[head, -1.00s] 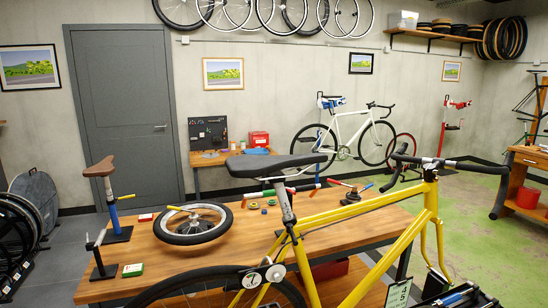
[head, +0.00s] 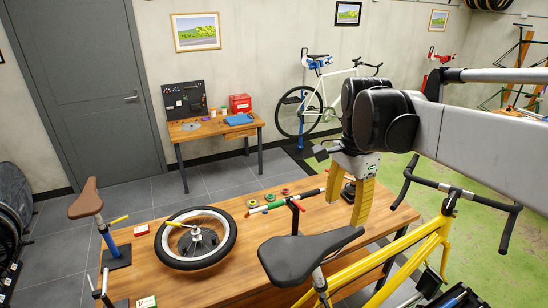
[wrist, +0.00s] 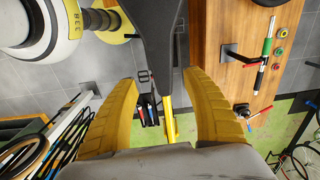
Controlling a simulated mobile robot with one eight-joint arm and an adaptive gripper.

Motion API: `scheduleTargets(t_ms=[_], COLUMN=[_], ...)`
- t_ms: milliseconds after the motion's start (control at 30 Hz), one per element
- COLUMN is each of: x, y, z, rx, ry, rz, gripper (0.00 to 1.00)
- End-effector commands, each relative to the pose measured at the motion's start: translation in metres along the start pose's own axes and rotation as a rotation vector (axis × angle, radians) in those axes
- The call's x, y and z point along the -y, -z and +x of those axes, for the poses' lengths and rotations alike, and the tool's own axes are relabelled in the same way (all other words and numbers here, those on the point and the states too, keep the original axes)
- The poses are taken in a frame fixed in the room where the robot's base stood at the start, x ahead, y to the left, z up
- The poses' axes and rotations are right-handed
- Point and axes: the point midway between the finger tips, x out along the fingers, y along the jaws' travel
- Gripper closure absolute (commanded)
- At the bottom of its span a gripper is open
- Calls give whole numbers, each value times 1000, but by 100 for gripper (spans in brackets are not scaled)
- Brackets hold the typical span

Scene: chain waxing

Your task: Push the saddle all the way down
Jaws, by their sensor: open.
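The black saddle (head: 303,254) sits on a silver seatpost (head: 320,283) above the yellow bike frame (head: 405,262). Its nose points right. My gripper (head: 347,210) has its yellow fingers pointing down just above and beyond the saddle's nose end. In the wrist view my gripper (wrist: 160,78) is open, with the dark saddle (wrist: 155,22) running between and ahead of the fingertips. Nothing is held, and I cannot tell whether a finger touches the saddle. The wrist view does not show the seatpost clearly.
The wooden workbench (head: 180,267) behind the bike bears a wheel (head: 196,238), a brown saddle on a blue post (head: 86,200), and several small tools. A white bike (head: 325,100) stands by the wall. The bike's handlebar (head: 455,190) is right of my gripper.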

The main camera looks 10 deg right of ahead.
Motion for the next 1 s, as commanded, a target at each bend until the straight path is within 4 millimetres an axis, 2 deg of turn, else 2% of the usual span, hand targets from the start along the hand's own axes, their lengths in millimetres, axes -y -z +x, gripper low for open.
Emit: scheduleTargets(t_ms=[33, 167, 267, 500, 700, 833, 1000], x=[1, 2, 2, 1, 1, 0, 0], y=[3, 6, 6, 5, 4, 4, 4], z=[-10, -9, 4, 51, 83, 94, 98], rx=[5, 10, 10, 10, 10, 10, 10], ry=[-10, -22, -23, -21, -21, -21, -21], rz=[24, 54, 56, 54, 53, 52, 52], gripper=[42, 42, 42, 42, 42, 42, 42])
